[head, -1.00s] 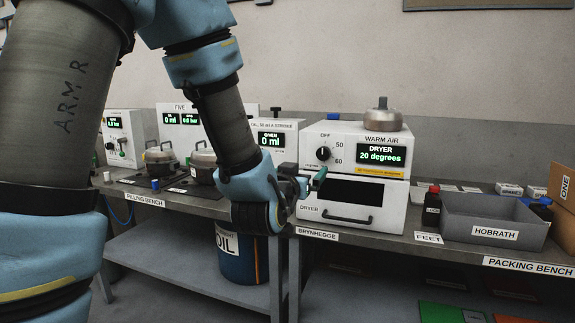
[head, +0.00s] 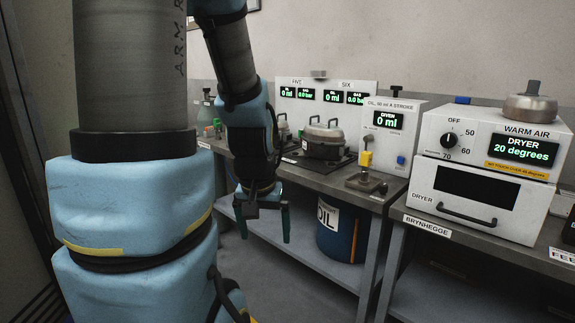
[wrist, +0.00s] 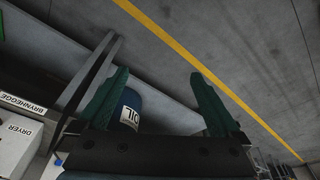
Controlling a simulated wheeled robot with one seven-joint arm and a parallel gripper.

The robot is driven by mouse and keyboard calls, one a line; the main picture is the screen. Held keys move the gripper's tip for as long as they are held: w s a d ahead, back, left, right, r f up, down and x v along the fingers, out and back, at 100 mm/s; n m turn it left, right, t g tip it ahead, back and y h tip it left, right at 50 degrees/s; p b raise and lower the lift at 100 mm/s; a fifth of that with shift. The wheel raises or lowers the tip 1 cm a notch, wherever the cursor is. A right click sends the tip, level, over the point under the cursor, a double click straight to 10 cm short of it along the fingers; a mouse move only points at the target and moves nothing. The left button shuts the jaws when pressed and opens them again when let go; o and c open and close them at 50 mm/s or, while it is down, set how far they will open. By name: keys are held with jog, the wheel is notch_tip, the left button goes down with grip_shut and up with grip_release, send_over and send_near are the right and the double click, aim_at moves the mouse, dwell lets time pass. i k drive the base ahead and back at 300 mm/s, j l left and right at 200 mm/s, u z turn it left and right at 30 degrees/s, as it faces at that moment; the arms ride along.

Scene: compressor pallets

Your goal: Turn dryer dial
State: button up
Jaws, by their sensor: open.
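The dryer (head: 478,200) is a white box with a dark window and a bar handle, on the bench at the right of the head view. Its black dial (head: 449,139) sits on the upper panel, with OFF, 50, 60 and 70 marked around it. The green display (head: 521,151) reads 20 degrees. My gripper (head: 262,228) hangs fingers down in front of the filling bench, left of the dryer and well apart from the dial. In the wrist view its two green fingers (wrist: 155,105) are spread with nothing between them. The dial is out of the wrist view.
A metal pot (head: 530,103) stands on top of the dryer. A white oil dispenser (head: 388,130) and a lidded pot (head: 325,138) are on the bench to its left. A blue oil drum (head: 340,232) stands below. The floor in front is clear.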

aim_at(448, 140)
jog(key=z, duration=1.35)
